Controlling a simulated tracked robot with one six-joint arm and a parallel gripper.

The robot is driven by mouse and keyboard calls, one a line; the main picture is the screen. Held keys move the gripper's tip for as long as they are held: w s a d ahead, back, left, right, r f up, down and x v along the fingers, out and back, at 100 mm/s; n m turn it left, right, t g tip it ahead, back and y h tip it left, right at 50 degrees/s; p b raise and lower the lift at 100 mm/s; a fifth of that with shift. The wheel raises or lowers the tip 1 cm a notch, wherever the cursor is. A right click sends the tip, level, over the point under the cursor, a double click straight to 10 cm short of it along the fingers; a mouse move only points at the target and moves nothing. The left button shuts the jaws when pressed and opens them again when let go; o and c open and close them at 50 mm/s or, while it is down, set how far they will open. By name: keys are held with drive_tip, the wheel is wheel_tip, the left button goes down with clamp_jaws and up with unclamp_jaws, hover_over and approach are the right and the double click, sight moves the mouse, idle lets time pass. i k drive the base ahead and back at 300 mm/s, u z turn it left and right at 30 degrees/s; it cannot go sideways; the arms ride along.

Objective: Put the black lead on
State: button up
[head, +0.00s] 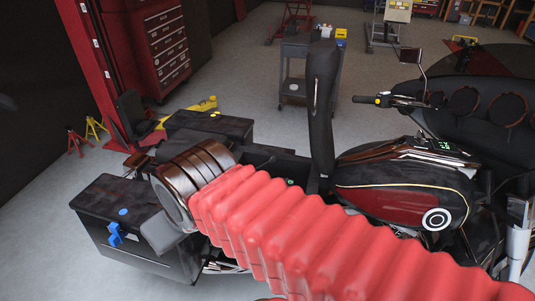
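A motorcycle stands across the view with its black seat (322,95) tipped upright. An open dark bay (290,165) lies behind the seat, partly covered by my red bellows-sleeved arm. A small green spot shows in the bay. A thin dark strand (263,163) at the bay's left may be a lead, but I cannot tell. I cannot pick out the black lead or its terminal for certain. My arm reaches from the lower right to the bronze rings at the left.
A black side case (150,258) with blue clip-like parts (116,234) is at lower left; another dark case (208,125) is behind. The red tank (405,190) and handlebar (390,100) are at right. A grey cart (295,85) and red tool chest (160,50) stand behind.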

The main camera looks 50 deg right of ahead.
sight(273, 159)
drive_tip(key=i, duration=0.95)
